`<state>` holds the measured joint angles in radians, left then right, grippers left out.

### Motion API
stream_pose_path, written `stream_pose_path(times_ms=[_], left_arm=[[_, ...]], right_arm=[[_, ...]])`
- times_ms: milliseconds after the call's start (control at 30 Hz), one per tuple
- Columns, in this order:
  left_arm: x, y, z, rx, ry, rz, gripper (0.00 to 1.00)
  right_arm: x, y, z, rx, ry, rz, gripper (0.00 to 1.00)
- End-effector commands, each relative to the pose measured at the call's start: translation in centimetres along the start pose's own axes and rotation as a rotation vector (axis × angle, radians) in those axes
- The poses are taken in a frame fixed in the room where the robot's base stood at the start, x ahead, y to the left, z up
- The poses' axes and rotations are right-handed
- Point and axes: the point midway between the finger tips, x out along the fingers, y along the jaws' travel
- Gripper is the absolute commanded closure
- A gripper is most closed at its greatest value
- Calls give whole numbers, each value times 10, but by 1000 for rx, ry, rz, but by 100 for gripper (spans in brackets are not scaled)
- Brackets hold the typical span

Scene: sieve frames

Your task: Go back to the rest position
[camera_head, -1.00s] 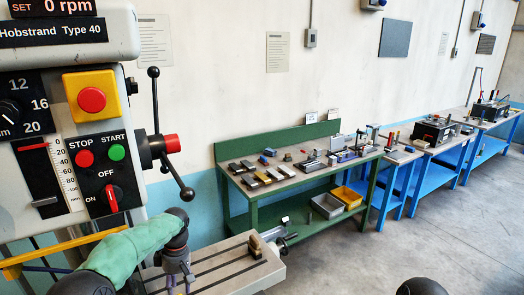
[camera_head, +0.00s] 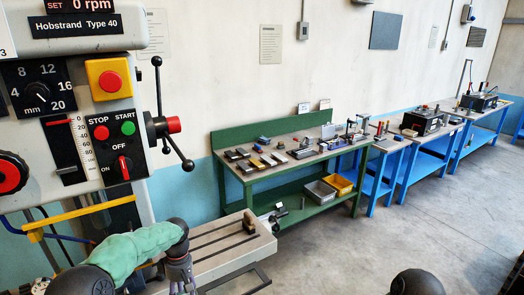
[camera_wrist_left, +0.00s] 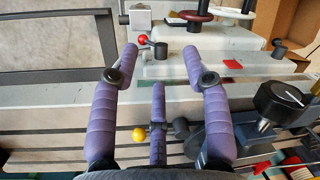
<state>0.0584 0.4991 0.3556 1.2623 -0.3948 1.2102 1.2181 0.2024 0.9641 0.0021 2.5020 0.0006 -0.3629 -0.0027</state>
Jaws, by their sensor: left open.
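My left arm comes in at the bottom left of the head view, with a green sleeve and a dark joint. My left gripper (camera_head: 182,286) is cut off by the lower edge there. In the left wrist view my left gripper (camera_wrist_left: 160,54) has purple padded fingers spread apart, with nothing between them. It is over a grey slotted machine table (camera_wrist_left: 60,118). My right gripper is not in view.
The drill press panel (camera_head: 113,142) stands close at the left, with its slotted table (camera_head: 222,262) beside my left arm. A green bench (camera_head: 270,135) with tools and several blue benches (camera_head: 436,150) line the wall. The floor (camera_head: 350,245) at right is clear.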

Motion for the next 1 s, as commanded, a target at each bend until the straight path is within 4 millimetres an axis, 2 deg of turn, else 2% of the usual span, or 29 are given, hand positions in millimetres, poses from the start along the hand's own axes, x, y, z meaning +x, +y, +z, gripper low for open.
stream_pose_path(times_ms=[267,367,467,600,700,833,1000], left_arm=[[75,6,30,177,-71,58,53],[112,4,48,259,-106,94,53],[156,-3,75,356,-146,145,53],[216,-23,120,487,-185,233,53],[250,-44,152,563,-194,291,53],[281,-76,189,647,-183,349,53],[300,-114,221,725,-146,386,53]], right_arm=[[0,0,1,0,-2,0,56],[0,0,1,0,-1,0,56],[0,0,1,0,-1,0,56],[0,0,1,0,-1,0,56],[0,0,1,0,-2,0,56],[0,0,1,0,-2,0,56],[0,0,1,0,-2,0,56]])
